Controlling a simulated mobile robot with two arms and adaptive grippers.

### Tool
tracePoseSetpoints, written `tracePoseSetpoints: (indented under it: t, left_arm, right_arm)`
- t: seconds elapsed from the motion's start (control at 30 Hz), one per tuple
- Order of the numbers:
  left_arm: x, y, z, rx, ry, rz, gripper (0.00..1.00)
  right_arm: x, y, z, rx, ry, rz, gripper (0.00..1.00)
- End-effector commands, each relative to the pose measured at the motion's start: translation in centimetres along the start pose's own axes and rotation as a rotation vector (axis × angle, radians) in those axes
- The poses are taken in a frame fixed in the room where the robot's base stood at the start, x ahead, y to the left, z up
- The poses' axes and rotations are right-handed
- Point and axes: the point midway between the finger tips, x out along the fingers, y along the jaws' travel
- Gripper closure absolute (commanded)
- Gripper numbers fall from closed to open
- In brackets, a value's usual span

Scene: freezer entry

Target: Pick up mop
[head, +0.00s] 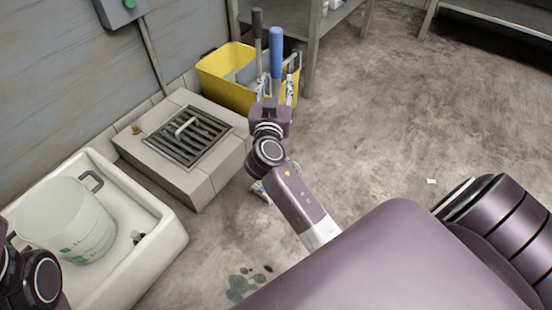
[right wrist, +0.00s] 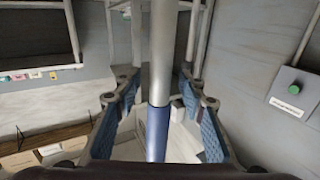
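A long pole with a blue grip (head: 276,55) stands up at the yellow bucket, right of a dark grey handle (head: 257,28). Which of them is the mop I cannot tell, as no mop head shows clearly. My right gripper (head: 275,88) is at the bucket's front edge, its fingers on either side of the blue-gripped pole. In the right wrist view, a pole, part silver and part blue (right wrist: 158,130), runs between the open fingers (right wrist: 158,112), with gaps at both pads. My left gripper is out of view; only part of my left arm shows at lower left.
The yellow bucket (head: 218,77) stands by the wall, next to a metal shelf (head: 310,50). A raised floor drain (head: 180,168) and a white basin (head: 158,248) holding a white bucket (head: 65,225) are at left. The floor at right is mostly clear.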

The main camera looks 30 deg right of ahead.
Motion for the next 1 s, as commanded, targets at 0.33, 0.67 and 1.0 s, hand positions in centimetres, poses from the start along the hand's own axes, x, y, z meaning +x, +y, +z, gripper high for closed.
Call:
tracePoseSetpoints:
  t: [0.33,0.67,1.0]
  left_arm:
    - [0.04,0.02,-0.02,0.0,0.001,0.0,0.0]
    - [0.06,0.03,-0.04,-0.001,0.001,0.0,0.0]
    - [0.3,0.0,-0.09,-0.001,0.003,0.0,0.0]
  right_arm:
    - [0.12,-0.01,-0.01,0.0,-0.001,-0.001,0.74]
    - [0.12,-0.04,-0.27,0.001,0.004,-0.001,1.0]
    - [0.12,-0.05,-0.73,0.001,0.004,-0.001,1.0]
